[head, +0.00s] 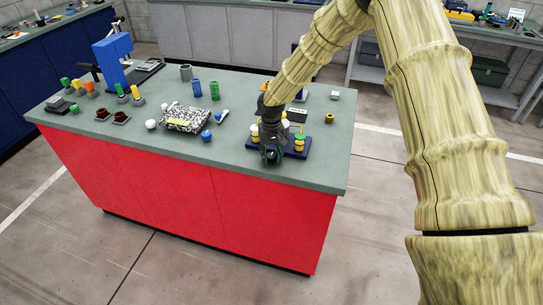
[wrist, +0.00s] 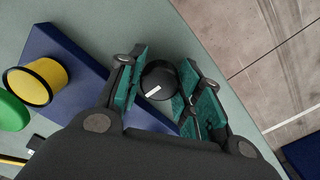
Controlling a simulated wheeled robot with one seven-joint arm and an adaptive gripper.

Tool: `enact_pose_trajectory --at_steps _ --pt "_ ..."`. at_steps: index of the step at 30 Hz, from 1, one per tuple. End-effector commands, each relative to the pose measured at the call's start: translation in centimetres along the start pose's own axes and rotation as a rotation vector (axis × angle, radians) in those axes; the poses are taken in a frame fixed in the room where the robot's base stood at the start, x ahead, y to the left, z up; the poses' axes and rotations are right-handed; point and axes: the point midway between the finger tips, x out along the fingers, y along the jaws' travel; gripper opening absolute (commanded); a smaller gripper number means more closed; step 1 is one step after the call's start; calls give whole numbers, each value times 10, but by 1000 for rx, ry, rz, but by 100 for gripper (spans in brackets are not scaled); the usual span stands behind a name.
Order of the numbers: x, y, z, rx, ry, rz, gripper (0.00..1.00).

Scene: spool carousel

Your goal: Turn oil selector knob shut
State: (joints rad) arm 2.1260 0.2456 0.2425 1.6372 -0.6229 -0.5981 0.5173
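The oil selector knob (wrist: 158,78) is a round black knob with a short white mark, seen in the wrist view at the right end of a dark blue base plate (wrist: 60,62). My gripper (wrist: 161,80) has its teal-padded fingers on opposite sides of the knob, with no clear gap between pads and knob. The lower part of the knob is hidden. In the head view my gripper (head: 270,153) points down at the front left of the blue base (head: 296,153), and it hides the knob there.
A yellow cylinder with a black rim (wrist: 38,82) and a green round part (wrist: 12,110) stand left of my gripper. The green bench top (head: 225,150) ends close by at the front.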

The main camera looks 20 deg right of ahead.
Motion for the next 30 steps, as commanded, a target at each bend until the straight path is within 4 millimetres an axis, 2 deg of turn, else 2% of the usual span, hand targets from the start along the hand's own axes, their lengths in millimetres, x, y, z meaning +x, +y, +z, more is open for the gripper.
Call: enact_pose_trajectory --at_steps 1,3,22,23,24,30 --pt "0 0 0 0 0 0 20" --pt "0 0 0 0 0 0 10" --pt "-1 1 -1 -55 1 0 10" --pt "-1 1 -1 -55 1 0 36" --pt "-1 1 -1 -55 1 0 43" --pt "-2 1 -1 -54 1 1 44"
